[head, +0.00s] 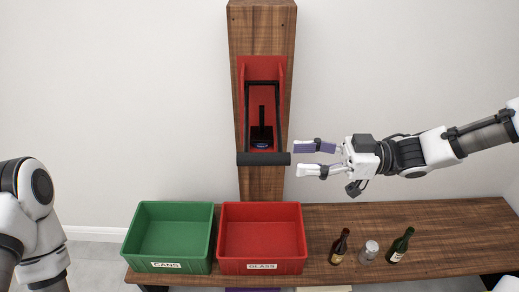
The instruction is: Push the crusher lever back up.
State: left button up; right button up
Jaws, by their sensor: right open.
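The can crusher (281,85) is a red metal unit mounted on a wooden post. Its black lever (263,158) is down, with the handle bar lying across the front at the crusher's lower end. A dark part with a small blue spot shows inside the frame. My right gripper (295,158) is open and empty, its fingers pointing left at the right end of the handle bar. I cannot tell whether a finger touches the bar. My left arm shows at the lower left, and its gripper is out of view.
A green bin (133,236) marked CANS and a red bin (302,245) marked GLASS stand on the wooden bench (460,222) below. The wall area left of the post is free.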

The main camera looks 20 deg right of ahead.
aim_at(266, 159)
jog(key=x, duration=0.8)
jog(key=shift+w+f, duration=0.1)
jog(key=shift+f, duration=0.15)
jog(key=shift+w+d, duration=0.1)
grip_shut()
